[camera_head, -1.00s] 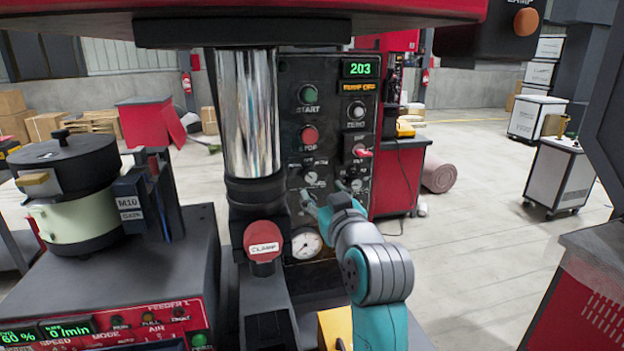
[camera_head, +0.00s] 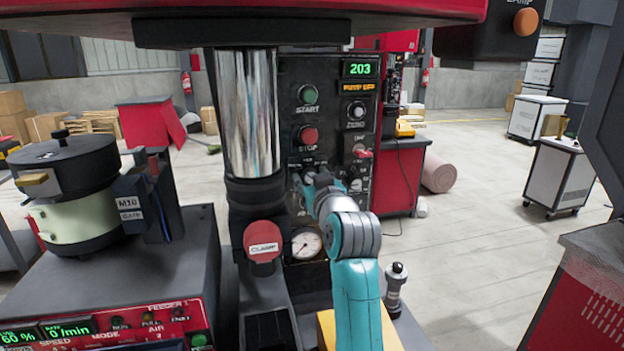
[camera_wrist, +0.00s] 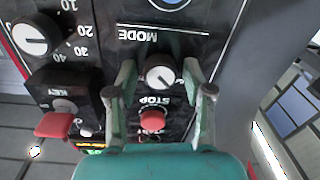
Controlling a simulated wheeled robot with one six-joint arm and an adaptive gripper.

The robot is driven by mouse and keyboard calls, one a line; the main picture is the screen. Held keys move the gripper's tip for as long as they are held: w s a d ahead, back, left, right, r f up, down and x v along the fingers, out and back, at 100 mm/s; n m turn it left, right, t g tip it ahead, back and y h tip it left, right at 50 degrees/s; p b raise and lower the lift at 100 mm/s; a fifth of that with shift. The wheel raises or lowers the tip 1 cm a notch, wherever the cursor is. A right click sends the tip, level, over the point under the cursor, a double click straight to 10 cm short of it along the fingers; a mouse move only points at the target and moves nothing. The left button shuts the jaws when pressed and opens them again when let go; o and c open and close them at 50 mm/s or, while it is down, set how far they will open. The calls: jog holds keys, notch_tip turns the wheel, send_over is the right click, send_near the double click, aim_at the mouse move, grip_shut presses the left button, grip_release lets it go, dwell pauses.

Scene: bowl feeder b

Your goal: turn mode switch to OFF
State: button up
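The mode switch (camera_wrist: 160,76) is a small round light knob on the dark control panel (camera_head: 333,75). The upside-down wrist view shows the word MODE beside it. My gripper (camera_wrist: 158,80) is open, with one finger on each side of the knob; I cannot tell whether they touch it. In the head view my gripper (camera_head: 312,184) is at the panel's lower left, below the red STOP button, and mostly hides the switch. The knob's setting and its small position marks are too small to read.
The red STOP button (camera_wrist: 152,119) lies close to the fingers. A red key switch (camera_wrist: 55,125) and a numbered dial (camera_wrist: 34,36) are beside it. A pressure gauge (camera_head: 306,243) is below, and a chrome column (camera_head: 248,115) stands left of the panel.

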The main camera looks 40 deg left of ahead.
grip_shut()
jog(key=shift+m, duration=0.4)
jog(key=m, duration=0.3)
jog(key=shift+f+m, duration=0.1)
jog(key=shift+m, duration=2.4)
jog(key=shift+o, duration=2)
grip_release()
